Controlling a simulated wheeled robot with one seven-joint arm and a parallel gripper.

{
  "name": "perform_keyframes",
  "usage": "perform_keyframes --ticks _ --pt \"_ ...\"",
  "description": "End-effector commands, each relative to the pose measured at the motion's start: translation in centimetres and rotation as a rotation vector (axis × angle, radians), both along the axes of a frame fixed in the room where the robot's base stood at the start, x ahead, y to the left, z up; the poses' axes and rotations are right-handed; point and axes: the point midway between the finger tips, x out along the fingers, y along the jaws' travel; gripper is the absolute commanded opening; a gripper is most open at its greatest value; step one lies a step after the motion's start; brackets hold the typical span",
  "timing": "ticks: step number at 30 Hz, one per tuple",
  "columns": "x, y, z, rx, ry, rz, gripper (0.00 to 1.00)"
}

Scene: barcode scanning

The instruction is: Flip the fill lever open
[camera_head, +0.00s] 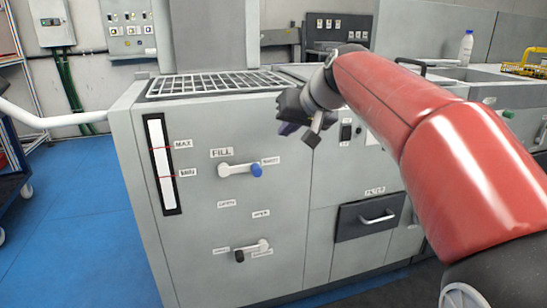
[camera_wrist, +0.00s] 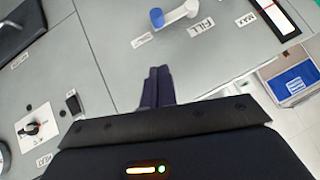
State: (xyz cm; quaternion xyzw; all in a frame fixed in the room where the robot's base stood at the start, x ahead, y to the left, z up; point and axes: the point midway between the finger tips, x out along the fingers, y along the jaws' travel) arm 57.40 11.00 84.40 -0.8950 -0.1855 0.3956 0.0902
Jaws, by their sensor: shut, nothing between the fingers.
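The fill lever (camera_head: 241,169) is a white handle with a blue tip on the grey machine front, under the FILL label (camera_head: 221,152). It lies about level, its blue tip at the right. The lever (camera_wrist: 178,15) also shows at the top of the wrist view, beside its FILL label. My gripper (camera_head: 299,133) is in front of the machine's upper front, above and right of the lever and apart from it. In the wrist view its two dark fingers (camera_wrist: 158,86) are together with nothing between them.
A level gauge (camera_head: 162,163) with MAX and MIN marks is left of the lever. A second lever (camera_head: 252,249) with a black tip sits below. A drawer labelled FILTER (camera_head: 369,217) is at the right. A grating (camera_head: 215,84) covers the machine top. Blue floor (camera_head: 75,235) is open at the left.

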Motion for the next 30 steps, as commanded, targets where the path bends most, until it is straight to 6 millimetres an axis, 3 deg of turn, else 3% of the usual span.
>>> perform_keyframes --ticks 14,30 --pt "0.5 0.4 -0.4 0.002 0.000 0.003 0.00" --pt "6.3 4.5 -7.7 0.001 0.001 0.003 0.00"
